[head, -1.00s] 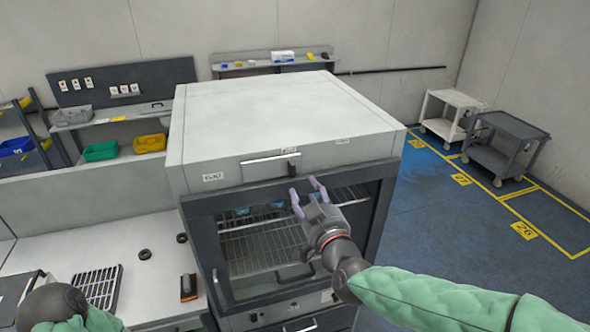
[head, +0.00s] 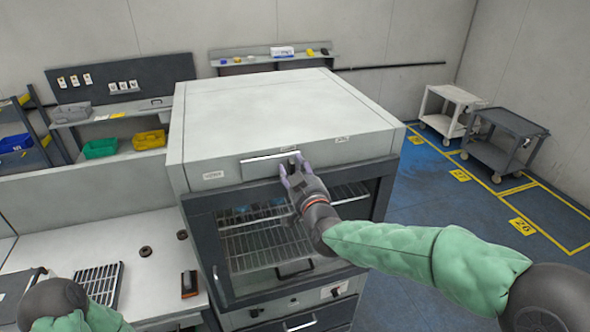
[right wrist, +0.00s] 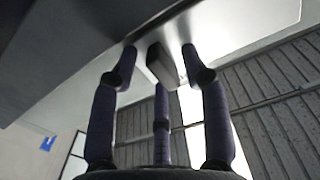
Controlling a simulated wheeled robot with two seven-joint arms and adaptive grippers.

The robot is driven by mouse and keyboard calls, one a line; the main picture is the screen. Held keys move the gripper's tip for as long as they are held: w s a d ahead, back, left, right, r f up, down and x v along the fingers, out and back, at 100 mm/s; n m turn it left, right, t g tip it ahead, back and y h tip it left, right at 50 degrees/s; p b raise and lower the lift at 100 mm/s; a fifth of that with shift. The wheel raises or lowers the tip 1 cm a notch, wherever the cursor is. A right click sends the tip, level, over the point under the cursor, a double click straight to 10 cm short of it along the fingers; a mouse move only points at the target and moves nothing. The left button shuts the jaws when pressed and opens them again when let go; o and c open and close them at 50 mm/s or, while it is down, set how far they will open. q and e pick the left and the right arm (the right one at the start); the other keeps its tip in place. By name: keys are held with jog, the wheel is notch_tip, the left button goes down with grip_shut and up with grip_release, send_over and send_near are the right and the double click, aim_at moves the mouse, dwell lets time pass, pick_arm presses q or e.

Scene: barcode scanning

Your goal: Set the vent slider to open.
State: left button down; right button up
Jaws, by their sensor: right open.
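The vent slider's pale track (head: 262,157) runs along the top front edge of the grey oven-like cabinet (head: 215,176). Its dark knob was at the right end of the track; in the head view my right gripper now mostly hides it. My right gripper (head: 290,163) is open, with its fingertips up at the knob. In the right wrist view the dark block-shaped knob (right wrist: 160,66) stands between the spread purple fingers of the gripper (right wrist: 159,58). I cannot tell whether any finger touches it. My left gripper is not in view.
Below the slider is a dark-framed glass door (head: 255,235) with wire racks behind it. A white bench (head: 130,225) with a black-and-orange device (head: 189,284) lies to the left. Two carts (head: 505,140) stand far right; the blue floor between is clear.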

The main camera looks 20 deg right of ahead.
jog(key=shift+c, duration=0.2)
grip_shut()
